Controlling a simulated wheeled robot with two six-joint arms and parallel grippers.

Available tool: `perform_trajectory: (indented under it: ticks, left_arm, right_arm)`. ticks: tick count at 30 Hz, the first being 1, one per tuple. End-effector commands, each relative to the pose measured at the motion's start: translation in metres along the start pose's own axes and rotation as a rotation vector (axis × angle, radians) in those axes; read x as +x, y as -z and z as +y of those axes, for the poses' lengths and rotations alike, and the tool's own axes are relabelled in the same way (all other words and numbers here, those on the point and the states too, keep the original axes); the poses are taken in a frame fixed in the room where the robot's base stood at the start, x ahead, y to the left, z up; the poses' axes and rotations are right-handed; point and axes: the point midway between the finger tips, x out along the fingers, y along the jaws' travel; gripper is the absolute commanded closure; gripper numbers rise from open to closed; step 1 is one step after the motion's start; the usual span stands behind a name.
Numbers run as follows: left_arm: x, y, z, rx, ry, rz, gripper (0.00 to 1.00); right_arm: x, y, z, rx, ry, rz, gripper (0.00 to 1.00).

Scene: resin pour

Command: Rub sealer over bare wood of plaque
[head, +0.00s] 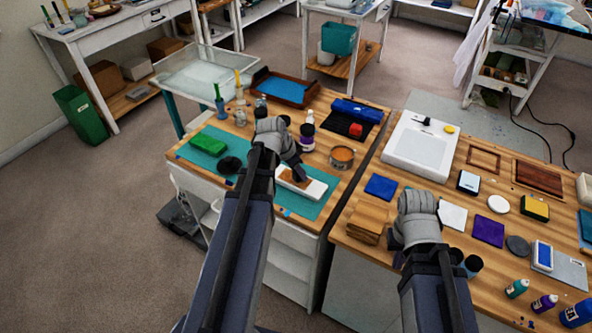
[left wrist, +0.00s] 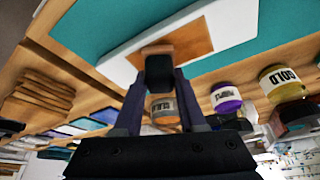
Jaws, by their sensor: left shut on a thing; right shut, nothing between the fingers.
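A white plaque (head: 313,189) with a patch of bare brown wood (left wrist: 192,42) lies on a teal mat (head: 308,207) on the left table. The plaque also shows in the left wrist view (left wrist: 118,63). My left gripper (head: 299,175) is over the plaque, shut on a small dark block (left wrist: 159,72). The block's far end is at the wood patch; I cannot tell whether it touches. In the head view the gripper covers part of the plaque. My right gripper (head: 398,261) is mostly hidden by its own wrist, above the right table, shut and empty.
A green block (head: 208,144) and a dark round thing (head: 230,165) are left of the plaque. A copper-coloured tin (head: 342,158) and jars (head: 307,138) stand behind it. A narrow gap separates the tables.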

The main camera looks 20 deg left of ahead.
Motion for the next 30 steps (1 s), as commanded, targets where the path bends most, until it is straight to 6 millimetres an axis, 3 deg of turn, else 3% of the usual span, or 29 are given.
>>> perform_trajectory:
  ticks: [15, 30]
  left_arm:
    - [0.005, 0.014, 0.038, 0.004, -0.012, -0.002, 1.00]
    - [0.004, 0.012, 0.028, 0.000, -0.005, -0.001, 1.00]
  right_arm:
    - [-0.001, 0.000, 0.000, 0.000, 0.000, 0.000, 1.00]
    - [-0.001, 0.000, 0.000, 0.000, 0.000, 0.000, 1.00]
